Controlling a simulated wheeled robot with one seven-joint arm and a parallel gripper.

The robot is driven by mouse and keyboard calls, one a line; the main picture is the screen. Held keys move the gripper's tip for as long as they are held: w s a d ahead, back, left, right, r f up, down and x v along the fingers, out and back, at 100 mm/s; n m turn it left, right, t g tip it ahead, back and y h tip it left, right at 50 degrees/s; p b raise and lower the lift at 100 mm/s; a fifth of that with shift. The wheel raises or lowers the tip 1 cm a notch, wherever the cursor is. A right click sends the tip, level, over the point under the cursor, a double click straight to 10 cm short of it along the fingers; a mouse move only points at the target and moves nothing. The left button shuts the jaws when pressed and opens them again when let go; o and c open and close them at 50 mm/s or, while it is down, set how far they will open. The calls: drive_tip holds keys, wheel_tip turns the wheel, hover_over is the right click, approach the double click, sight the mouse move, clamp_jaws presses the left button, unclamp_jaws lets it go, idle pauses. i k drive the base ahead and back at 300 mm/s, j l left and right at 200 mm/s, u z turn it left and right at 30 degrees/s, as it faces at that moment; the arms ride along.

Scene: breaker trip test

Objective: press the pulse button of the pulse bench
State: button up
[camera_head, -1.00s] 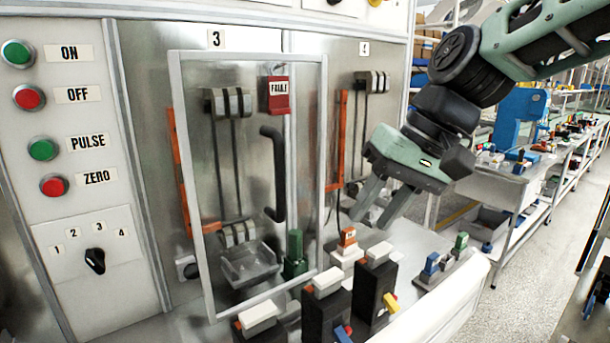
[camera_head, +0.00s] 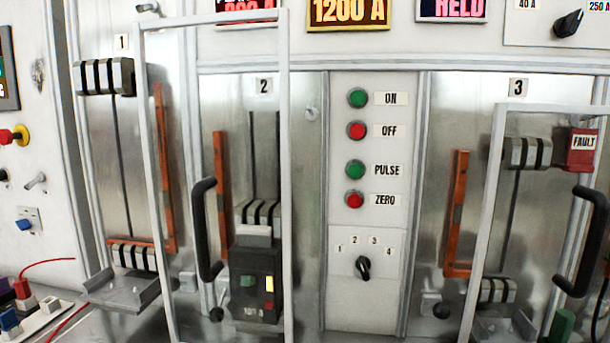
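The pulse button is the green round button (camera_head: 356,170) beside the PULSE label (camera_head: 390,170), on the pale control panel between bays 2 and 3. A green ON button (camera_head: 357,98) and a red OFF button (camera_head: 356,131) are above it. A red ZERO button (camera_head: 355,200) is just below it. A black selector knob (camera_head: 363,267) with positions 1 to 4 sits lower on the panel; I cannot tell for sure which number it points to. A black breaker (camera_head: 255,285) with yellow and red marks stands in bay 2. My gripper is not in view.
A white-framed guard (camera_head: 285,180) with a black handle (camera_head: 205,230) stands before bay 2, left of the buttons. Another white frame (camera_head: 490,200) stands before bay 3, with a red FAULT tag (camera_head: 582,143). Displays above read 1200 A (camera_head: 347,13) and HELD (camera_head: 452,10). The button panel's front looks unobstructed.

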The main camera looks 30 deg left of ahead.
sight(356, 170)
drive_tip(key=u, duration=1.1)
